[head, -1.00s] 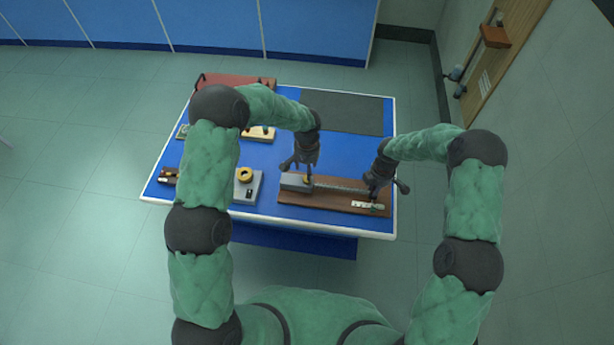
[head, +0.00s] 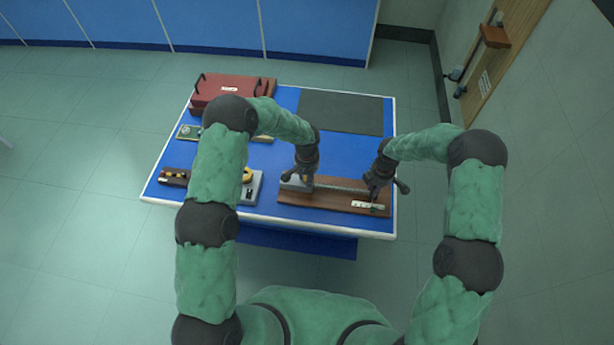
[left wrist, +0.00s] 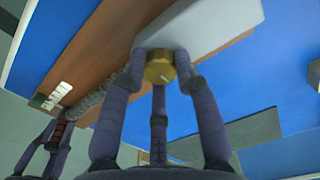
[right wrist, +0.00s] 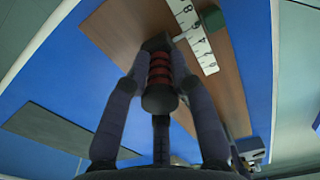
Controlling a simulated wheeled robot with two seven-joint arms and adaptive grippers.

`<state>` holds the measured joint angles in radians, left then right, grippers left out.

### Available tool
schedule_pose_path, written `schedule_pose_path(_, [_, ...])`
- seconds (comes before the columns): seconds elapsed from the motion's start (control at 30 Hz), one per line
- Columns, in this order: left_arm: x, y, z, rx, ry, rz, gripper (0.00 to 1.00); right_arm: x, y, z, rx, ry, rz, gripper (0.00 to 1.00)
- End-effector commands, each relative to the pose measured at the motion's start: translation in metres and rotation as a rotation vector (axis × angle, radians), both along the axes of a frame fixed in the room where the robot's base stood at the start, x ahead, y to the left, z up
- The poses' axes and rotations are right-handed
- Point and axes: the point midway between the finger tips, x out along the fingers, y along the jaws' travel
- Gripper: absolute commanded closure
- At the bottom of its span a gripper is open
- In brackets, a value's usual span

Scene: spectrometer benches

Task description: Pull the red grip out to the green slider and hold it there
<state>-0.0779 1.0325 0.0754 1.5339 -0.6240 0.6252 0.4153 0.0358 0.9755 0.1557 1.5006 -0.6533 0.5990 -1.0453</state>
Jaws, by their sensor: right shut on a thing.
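The red grip (right wrist: 159,68), a ribbed red handle with dark ends, sits between the fingers of my right gripper (right wrist: 160,75), which is shut on it. A coil spring (left wrist: 88,101) runs from it to a grey block (left wrist: 215,25) on the brown board (head: 320,202). The green slider (right wrist: 213,18) lies beside the white scale strip (right wrist: 196,38), across the strip from the grip. A thin white pointer at the grip reaches toward the strip. My left gripper (left wrist: 160,65) is open around the brass knob (left wrist: 160,68) on the grey block; contact is unclear.
The board lies near the front edge of the blue table (head: 260,205). A grey device with a yellow ring (head: 250,187) stands left of it, partly behind my left arm. A red case (head: 225,90) and a dark mat (head: 340,112) lie at the back.

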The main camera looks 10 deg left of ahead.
Motion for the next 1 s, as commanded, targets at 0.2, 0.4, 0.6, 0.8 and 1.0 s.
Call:
schedule_pose_path(0.2, [0.0014,0.0003,0.0004,-0.001,-0.003,-0.005,1.0,0.001,-0.001,0.0011,-0.001,-0.002,-0.001,1.0])
schedule_pose_path(0.4, [0.0019,0.0004,0.0007,-0.001,-0.005,-0.058,1.0,0.001,-0.001,0.0011,-0.001,-0.002,-0.001,1.0])
schedule_pose_path(0.6, [0.0022,0.0004,0.0009,-0.001,-0.006,-0.183,1.0,0.0009,-0.001,0.0012,-0.001,-0.002,-0.001,1.0])
schedule_pose_path(0.8, [0.0022,0.0002,0.0008,-0.001,-0.006,-0.352,1.0,0.0009,-0.0011,0.0012,-0.001,-0.002,-0.001,1.0])
schedule_pose_path(1.0, [0.0025,0.0001,0.0012,-0.001,-0.006,-0.517,1.0,0.0008,-0.0011,0.0013,-0.001,-0.001,-0.001,1.0])
